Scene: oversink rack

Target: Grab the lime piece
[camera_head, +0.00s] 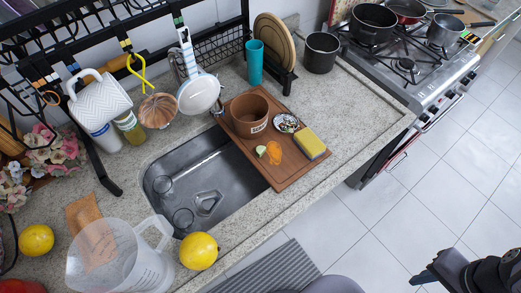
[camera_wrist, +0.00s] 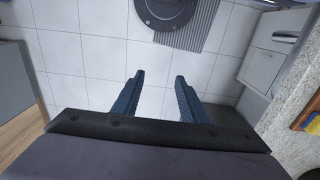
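The lime piece (camera_head: 261,151) is a small pale green wedge. In the head view it lies on the brown cutting board (camera_head: 284,177), just left of an orange piece (camera_head: 274,153). My gripper (camera_head: 426,277) is at the lower right of the head view, over the floor and well away from the counter. In the wrist view my gripper (camera_wrist: 158,98) has its two blue fingers apart, with only floor tiles between them. The lime piece does not show in the wrist view.
The board also bears a brown pot (camera_head: 249,117), a small patterned dish (camera_head: 287,122) and a yellow sponge (camera_head: 310,143). The sink (camera_head: 205,185) holds glasses. A clear pitcher (camera_head: 118,262) and a lemon (camera_head: 198,251) stand in front. The stove (camera_head: 400,75) is at upper right.

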